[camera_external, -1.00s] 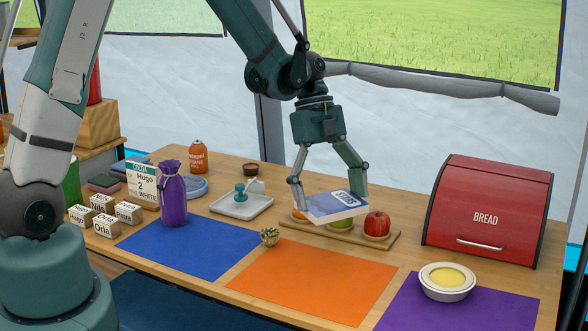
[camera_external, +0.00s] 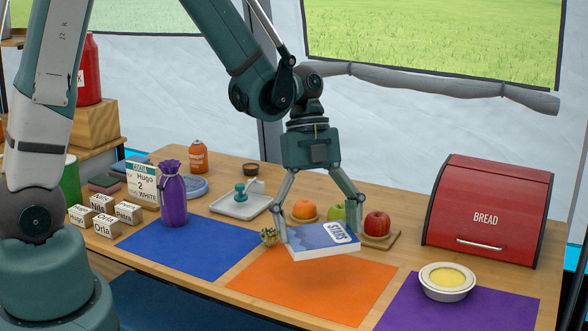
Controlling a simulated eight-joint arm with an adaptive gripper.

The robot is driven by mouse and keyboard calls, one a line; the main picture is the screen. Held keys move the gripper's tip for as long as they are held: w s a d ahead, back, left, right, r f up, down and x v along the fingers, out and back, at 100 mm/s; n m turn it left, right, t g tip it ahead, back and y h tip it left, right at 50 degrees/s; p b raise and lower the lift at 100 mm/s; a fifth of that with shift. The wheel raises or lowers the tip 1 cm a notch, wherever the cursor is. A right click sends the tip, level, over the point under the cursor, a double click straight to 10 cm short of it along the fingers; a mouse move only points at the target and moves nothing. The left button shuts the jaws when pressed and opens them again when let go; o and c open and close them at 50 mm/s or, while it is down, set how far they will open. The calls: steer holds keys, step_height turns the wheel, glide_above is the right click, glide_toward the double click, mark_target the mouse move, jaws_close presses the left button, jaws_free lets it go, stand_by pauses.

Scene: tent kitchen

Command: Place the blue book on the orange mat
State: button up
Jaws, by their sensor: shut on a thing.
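The blue book (camera_external: 312,240), with a blue and white cover and pale page edges, is held in my gripper (camera_external: 320,228). The fingers are shut on its left and right sides. The book is tilted slightly and hangs above the back part of the orange mat (camera_external: 320,290). A faint shadow lies on the mat below it, so it appears to be apart from the mat. The orange mat lies flat on the table and is otherwise bare; its back edge is partly hidden by the book.
A small plant (camera_external: 268,236) stands just left of the book. A board with an orange (camera_external: 304,209), a green apple (camera_external: 337,212) and a red apple (camera_external: 377,223) is behind. A blue mat (camera_external: 190,247) and a purple mat (camera_external: 450,312) with a yellow-filled bowl (camera_external: 447,281) flank the orange mat.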

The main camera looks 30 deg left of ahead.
mark_target(313, 226)
steer(key=shift+f+b, duration=0.9)
steer(key=shift+f, duration=2.25)
steer(key=shift+f+b, duration=0.55)
steer(key=shift+f, duration=1.3)
steer(key=shift+f, duration=0.2)
steer(key=o, duration=1)
steer(key=shift+r, duration=0.3)
steer(key=p+v, duration=0.3)
steer(key=v, duration=0.8)
steer(key=shift+w+a+r, duration=0.1)
steer(key=shift+a+r, duration=0.05)
steer(key=shift+r, duration=0.2)
